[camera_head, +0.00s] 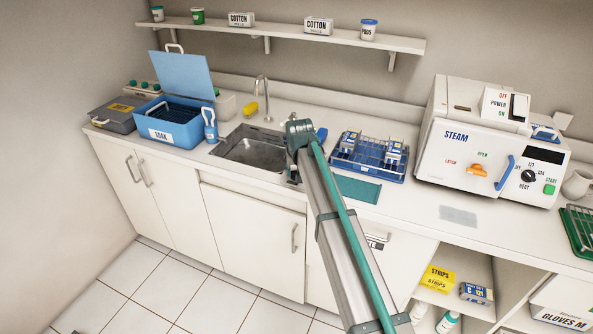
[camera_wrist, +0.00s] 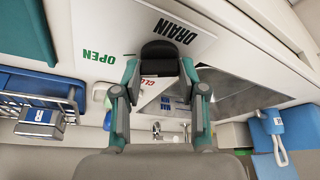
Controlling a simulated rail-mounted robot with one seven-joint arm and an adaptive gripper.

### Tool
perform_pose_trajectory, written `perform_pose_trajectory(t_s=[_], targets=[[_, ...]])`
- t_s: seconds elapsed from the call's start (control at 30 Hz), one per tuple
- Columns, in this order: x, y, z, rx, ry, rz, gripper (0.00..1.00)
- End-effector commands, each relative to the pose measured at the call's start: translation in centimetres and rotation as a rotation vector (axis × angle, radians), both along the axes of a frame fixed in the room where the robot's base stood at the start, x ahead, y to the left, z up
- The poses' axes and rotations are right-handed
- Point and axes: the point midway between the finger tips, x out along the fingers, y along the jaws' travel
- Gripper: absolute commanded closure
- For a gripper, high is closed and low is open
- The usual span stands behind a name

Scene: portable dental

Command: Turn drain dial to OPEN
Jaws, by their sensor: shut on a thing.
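The drain dial (camera_wrist: 160,52) is a black knob on the white front panel in the wrist view. A DRAIN label (camera_wrist: 175,30) is beside it. The green OPEN label (camera_wrist: 98,56) lies to its left in the picture. A red label, partly covered, reads "CLO" (camera_wrist: 151,84). My gripper (camera_wrist: 160,70) has a finger on each side of the knob and is shut on it. I cannot tell where the dial's mark points. In the head view my arm hides the dial, and my gripper is mostly hidden at the counter's front edge.
The steel sink (camera_head: 250,149) with its tap (camera_head: 262,95) is by my arm. A blue rack (camera_head: 369,157) and a teal mat (camera_head: 357,189) lie to the right. The steam sterilizer (camera_head: 475,145) stands farther right. A blue SOAK tub (camera_head: 170,125) is at left.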

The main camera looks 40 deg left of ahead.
Motion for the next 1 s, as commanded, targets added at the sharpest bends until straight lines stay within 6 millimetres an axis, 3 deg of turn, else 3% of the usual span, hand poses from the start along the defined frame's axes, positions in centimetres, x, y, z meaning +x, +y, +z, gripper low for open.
perform_pose_trajectory(t_s=[0.3,0.33,0.47,0.83,1.0], targets=[[0.0,0.0,0.1,0.002,0.0,-0.004,0.93],[0.0,0.0,0.1,0.002,0.0,-0.004,0.57],[0.0,0.0,0.1,0.002,0.0,-0.003,0.35],[0.0,0.0,0.2,0.001,0.001,-0.002,0.33],[-0.5,-0.5,1.6,0.001,0.0,-0.002,0.33]])
